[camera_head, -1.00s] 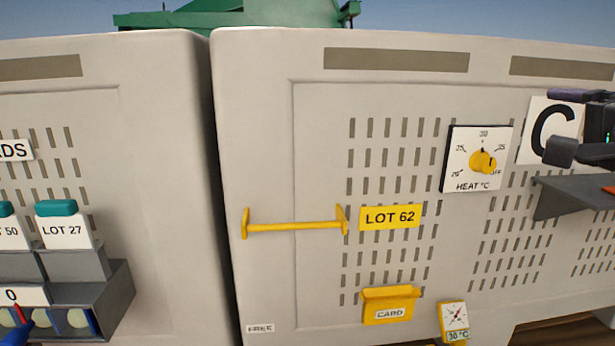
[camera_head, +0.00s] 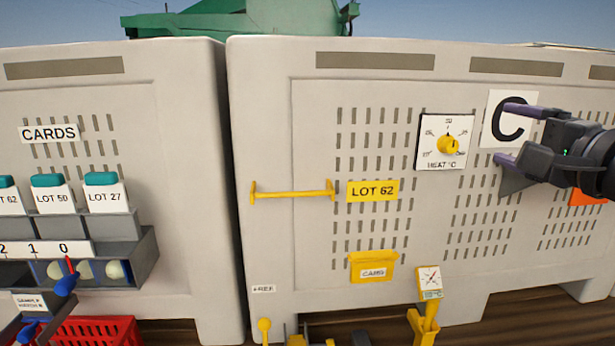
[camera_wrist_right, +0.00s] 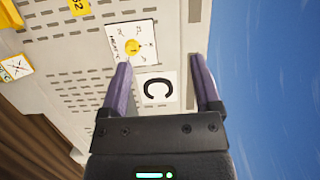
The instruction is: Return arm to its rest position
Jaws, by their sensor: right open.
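My right gripper (camera_head: 512,133) is at the right side of the head view, in front of the pale cabinet (camera_head: 300,110) and partly over the white sign with the letter C (camera_head: 510,108). Its two purple-tipped fingers are spread apart with nothing between them. In the right wrist view the open fingers (camera_wrist_right: 161,80) frame the C sign (camera_wrist_right: 158,90), which lies beyond them. The heat dial (camera_head: 447,144) is on the cabinet left of the gripper, and it also shows in the right wrist view (camera_wrist_right: 133,47). The gripper appears clear of both. My left gripper is not in view.
At left are a card rack (camera_head: 130,265) with teal-topped cards and a red basket (camera_head: 98,331).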

